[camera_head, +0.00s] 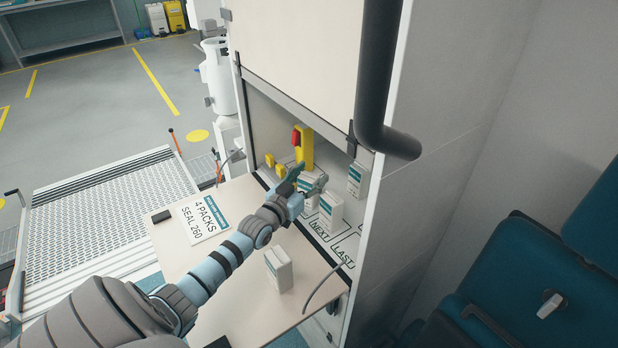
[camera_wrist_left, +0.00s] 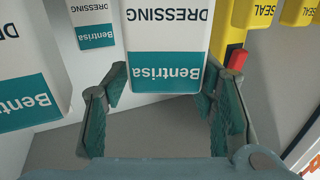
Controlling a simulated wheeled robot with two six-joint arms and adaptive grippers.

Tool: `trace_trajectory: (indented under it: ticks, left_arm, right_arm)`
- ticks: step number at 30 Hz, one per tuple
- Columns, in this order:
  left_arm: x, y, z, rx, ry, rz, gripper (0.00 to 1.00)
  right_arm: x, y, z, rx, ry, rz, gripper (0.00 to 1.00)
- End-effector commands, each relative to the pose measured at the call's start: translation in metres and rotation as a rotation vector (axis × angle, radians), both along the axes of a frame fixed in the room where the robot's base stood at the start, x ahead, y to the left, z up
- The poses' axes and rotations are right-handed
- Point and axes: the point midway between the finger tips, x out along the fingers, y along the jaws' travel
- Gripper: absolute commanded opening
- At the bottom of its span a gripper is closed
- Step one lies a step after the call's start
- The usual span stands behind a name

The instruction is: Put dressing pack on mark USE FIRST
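The white dressing packs have teal bands. One pack (camera_head: 308,199) stands in the cabinet compartment at my left gripper (camera_head: 307,182). In the left wrist view this pack (camera_wrist_left: 167,45) lies between the fingertips of my left gripper (camera_wrist_left: 165,85), which are close to both its sides. I cannot tell whether they press on it. A loose pack (camera_head: 279,269) stands on the fold-down board. Marks NEXT (camera_head: 320,231) and LAST (camera_head: 343,257) show. No USE FIRST lettering is readable. My right gripper is not in view.
A sign (camera_head: 204,217) reading 4 PACKS SEAL 260 lies on the fold-down board (camera_head: 235,310). Yellow seal tags (camera_head: 270,160) and a yellow holder with a red part (camera_head: 303,147) are at the compartment's back left. A dark pipe (camera_head: 378,90) hangs in front of the cabinet.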

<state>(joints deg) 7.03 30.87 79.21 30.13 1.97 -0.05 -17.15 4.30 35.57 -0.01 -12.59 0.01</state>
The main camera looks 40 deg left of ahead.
Motion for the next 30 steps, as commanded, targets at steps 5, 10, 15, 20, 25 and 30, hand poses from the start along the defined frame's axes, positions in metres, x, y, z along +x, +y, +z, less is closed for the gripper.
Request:
trace_trajectory:
  ticks: [5,10,15,20,25,30]
  left_arm:
    - [-0.001,0.000,0.003,0.000,0.001,0.000,0.52]
    - [-0.017,-0.002,0.007,0.000,0.004,-0.001,0.52]
    - [-0.053,-0.006,0.009,-0.002,0.006,-0.002,0.52]
    - [-0.092,-0.010,0.008,0.000,0.003,-0.003,0.52]
    - [-0.115,-0.012,0.004,0.000,0.000,-0.003,0.52]
    - [-0.120,-0.012,0.003,0.000,0.000,-0.002,0.52]
  right_arm:
    - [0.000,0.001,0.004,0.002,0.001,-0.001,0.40]
    - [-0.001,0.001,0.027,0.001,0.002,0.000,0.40]
    - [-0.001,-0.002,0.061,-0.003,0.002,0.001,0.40]
    - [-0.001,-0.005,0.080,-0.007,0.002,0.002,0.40]
    - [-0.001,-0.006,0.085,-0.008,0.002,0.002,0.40]
    - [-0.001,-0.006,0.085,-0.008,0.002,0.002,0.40]
